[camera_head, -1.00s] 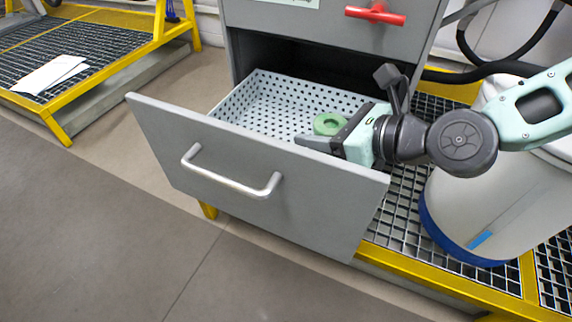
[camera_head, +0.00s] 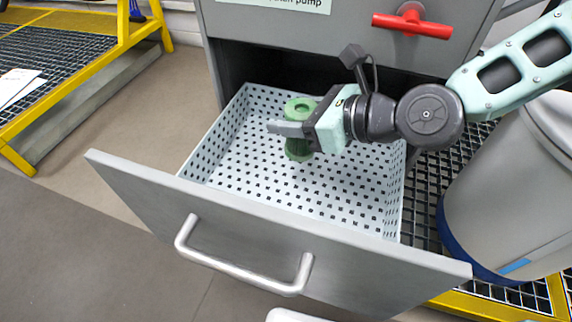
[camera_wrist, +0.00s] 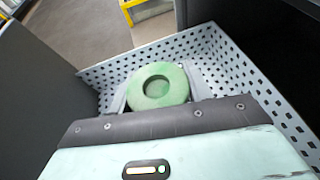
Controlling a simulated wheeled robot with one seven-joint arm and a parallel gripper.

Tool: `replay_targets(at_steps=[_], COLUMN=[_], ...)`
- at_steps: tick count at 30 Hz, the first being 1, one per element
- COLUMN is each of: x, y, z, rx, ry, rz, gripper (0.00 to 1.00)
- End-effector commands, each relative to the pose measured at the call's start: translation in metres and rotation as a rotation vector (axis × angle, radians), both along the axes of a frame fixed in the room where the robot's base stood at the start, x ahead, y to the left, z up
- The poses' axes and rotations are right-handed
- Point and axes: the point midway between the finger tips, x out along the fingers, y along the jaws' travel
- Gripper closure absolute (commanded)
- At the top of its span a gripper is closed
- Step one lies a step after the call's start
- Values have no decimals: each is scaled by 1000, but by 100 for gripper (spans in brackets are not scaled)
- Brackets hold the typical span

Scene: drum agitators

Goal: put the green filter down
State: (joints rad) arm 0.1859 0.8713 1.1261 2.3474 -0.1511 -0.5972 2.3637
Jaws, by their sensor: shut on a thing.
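The green filter (camera_head: 299,110) is a spool-like cylinder with wide ends and stands roughly upright. It shows in the head view over the left back part of the open drawer. My gripper (camera_head: 290,129) is shut on its middle, coming from the right. In the wrist view the filter's round top with a dark central hollow (camera_wrist: 158,85) sits between the fingers. The perforated drawer tray (camera_head: 340,195) lies below it. I cannot tell whether the filter's lower end touches the tray floor.
The drawer front (camera_head: 260,235) with its silver handle (camera_head: 240,266) stands pulled out. A red handle (camera_head: 412,22) is on the cabinet above. A grey drum (camera_head: 520,185) with a blue base stands at the right. The tray floor around the filter is clear.

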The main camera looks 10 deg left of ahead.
Motion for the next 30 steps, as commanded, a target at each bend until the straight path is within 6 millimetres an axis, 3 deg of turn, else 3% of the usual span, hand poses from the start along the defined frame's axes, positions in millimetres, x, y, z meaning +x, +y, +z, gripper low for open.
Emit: replay_targets(at_steps=[6,14,19,30], x=[-1,0,-1,0], y=[0,0,0,0], z=[-45,-67,-91,-94], rx=[-2,-2,-1,-1], ry=[0,0,-1,0], rz=[1,1,2,0], gripper=[73,73,73,73])
